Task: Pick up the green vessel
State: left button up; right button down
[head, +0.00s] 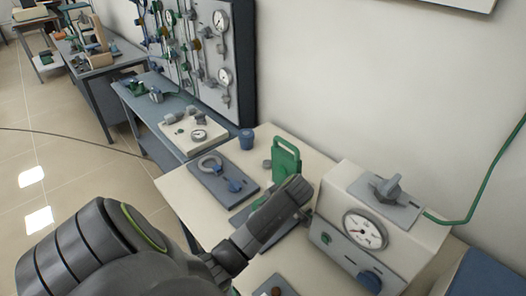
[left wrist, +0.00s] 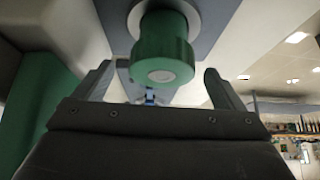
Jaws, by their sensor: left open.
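A green round vessel (left wrist: 163,48) shows in the left wrist view, its flat end facing the camera. It sits on a round grey base against a grey-blue mat (left wrist: 207,22). My left gripper (left wrist: 158,70) is open, with one finger on each side of the vessel; gaps show between them, and I see no clear contact. In the head view my left gripper (head: 300,203) is over the cream table, left of the furnace-like box. The arm seems to hide the vessel there. My right gripper is not in view.
A green handled piece (head: 286,157) stands upright just behind my left gripper. The cream box with dial (head: 364,232) is close on the right. A blue-grey mat (head: 213,172) with a ring and blue part lies left, near a blue cup (head: 246,139).

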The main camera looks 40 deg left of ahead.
pick_arm(q)
jog(key=shift+p+x, duration=0.7)
jog(key=shift+x, duration=1.9)
jog(key=shift+s+a, duration=0.1)
jog(key=shift+s, duration=0.05)
jog(key=shift+r, duration=0.1)
jog(key=c, duration=1.2)
jog(key=shift+c, duration=0.8)
jog(key=shift+r, duration=0.15)
